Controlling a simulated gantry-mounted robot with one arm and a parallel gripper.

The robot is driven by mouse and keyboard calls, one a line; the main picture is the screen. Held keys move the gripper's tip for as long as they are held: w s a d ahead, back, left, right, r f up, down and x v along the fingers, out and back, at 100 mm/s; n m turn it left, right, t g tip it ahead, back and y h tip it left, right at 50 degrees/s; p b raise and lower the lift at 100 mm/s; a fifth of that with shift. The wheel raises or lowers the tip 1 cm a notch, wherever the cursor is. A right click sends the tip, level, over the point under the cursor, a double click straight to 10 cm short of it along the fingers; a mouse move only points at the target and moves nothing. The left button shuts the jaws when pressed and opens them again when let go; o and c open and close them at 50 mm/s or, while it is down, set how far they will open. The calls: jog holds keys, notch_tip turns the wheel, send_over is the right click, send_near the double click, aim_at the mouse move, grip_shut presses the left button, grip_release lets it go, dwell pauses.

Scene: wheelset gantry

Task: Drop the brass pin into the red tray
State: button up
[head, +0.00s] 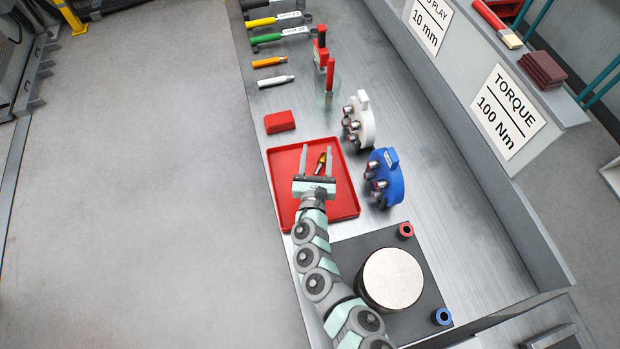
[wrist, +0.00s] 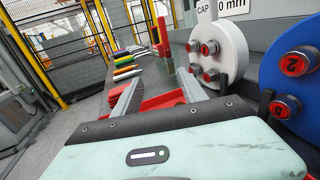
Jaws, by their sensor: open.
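The brass pin (head: 321,163) shows in the head view as a small brass-coloured piece, tilted, between the fingers of my gripper and against the red tray (head: 341,204). I cannot tell whether it rests on the tray floor or is above it. My gripper (head: 317,149) is over the tray with its two fingers spread apart, clear of the pin on both sides. In the wrist view, the open fingers (wrist: 158,88) reach forward with part of the red tray (wrist: 163,102) between them. The pin is not visible there.
A red block (head: 280,122) lies just beyond the tray. A white disc fixture (head: 364,122) and a blue one (head: 387,180) stand close on the right. A dark plate with a round metal disc (head: 392,278) is nearer. Several coloured tools lie at the far end.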

jog(key=s, duration=1)
jog(key=shift+s+a, duration=0.15)
jog(key=shift+s, duration=0.25)
jog(key=shift+a, duration=0.1)
